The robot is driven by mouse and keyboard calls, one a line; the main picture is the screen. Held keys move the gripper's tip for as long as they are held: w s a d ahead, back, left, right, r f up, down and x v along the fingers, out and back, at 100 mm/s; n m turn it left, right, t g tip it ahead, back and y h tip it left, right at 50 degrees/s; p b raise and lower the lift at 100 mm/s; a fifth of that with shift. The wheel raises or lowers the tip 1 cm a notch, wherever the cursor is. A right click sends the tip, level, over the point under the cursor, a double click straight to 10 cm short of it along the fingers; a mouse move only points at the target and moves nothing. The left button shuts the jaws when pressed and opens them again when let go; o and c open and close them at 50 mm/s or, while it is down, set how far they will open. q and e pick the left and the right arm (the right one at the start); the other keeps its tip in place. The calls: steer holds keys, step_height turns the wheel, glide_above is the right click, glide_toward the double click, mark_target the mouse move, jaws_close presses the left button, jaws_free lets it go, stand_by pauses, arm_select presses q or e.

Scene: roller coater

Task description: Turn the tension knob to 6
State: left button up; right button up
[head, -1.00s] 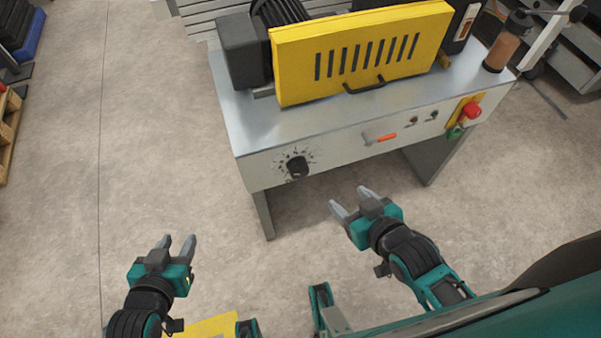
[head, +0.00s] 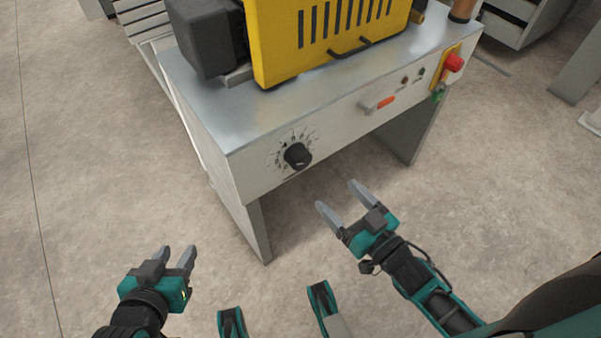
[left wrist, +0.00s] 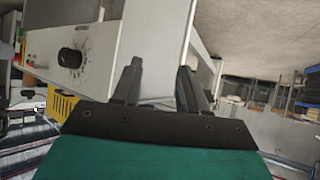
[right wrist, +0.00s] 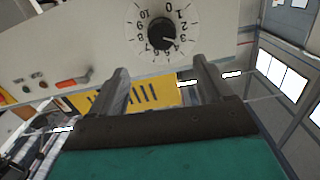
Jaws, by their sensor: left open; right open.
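The tension knob (head: 297,155) is a round black dial with a printed number scale on the machine's pale front panel. It also shows in the left wrist view (left wrist: 70,58) and in the right wrist view (right wrist: 160,32), where the scale appears upside down. The number its mark points to is too small to tell surely. My right gripper (head: 340,197) is open and empty, below and to the right of the knob in the head view, apart from it. My left gripper (head: 178,252) is open and empty, lower left, farther from the knob.
The front panel also has an orange-tipped lever (head: 377,104), small indicator lights and a red stop button (head: 454,62). A yellow guard with a handle (head: 330,45) sits on top. The machine's leg (head: 252,228) stands below the knob. Open floor lies in front.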

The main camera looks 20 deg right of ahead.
mark_target(304, 163)
steer(key=b+x, duration=0.3)
steer(key=x, duration=0.9)
steer(key=shift+a+f, duration=0.2)
steer(key=shift+w+a, duration=0.1)
steer(key=shift+w, duration=0.15)
arm_select(q)
steer(key=shift+w+d+f+h, duration=0.2)
steer(key=shift+d+f+h, duration=0.3)
steer(key=shift+f, duration=0.3)
arm_select(e)
steer(key=shift+w, duration=0.1)
